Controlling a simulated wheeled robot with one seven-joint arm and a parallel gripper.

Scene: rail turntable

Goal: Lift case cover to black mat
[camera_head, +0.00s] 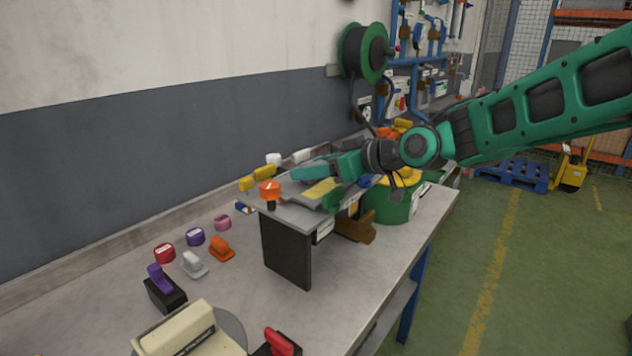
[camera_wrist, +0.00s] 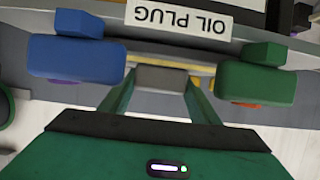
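A cream block-shaped cover (camera_head: 175,335) with a dark label strip lies at the bottom left of the head view, on a round grey plate, partly cut off by the frame edge. I take it to be the case cover. I cannot make out a black mat for sure. My gripper (camera_head: 318,173) is over the raised shelf, far from the cover. In the wrist view its two green fingers (camera_wrist: 160,95) stand apart. A small grey block (camera_wrist: 162,78) shows between the fingertips; I cannot tell whether they touch it.
The raised shelf (camera_head: 290,217) stands on a dark panel on the workbench (camera_head: 350,270). A blue piece (camera_wrist: 75,58) and a green piece (camera_wrist: 255,82) flank my fingers, near an OIL PLUG label (camera_wrist: 178,18). A green bin (camera_head: 392,207) stands behind; small coloured parts lie left.

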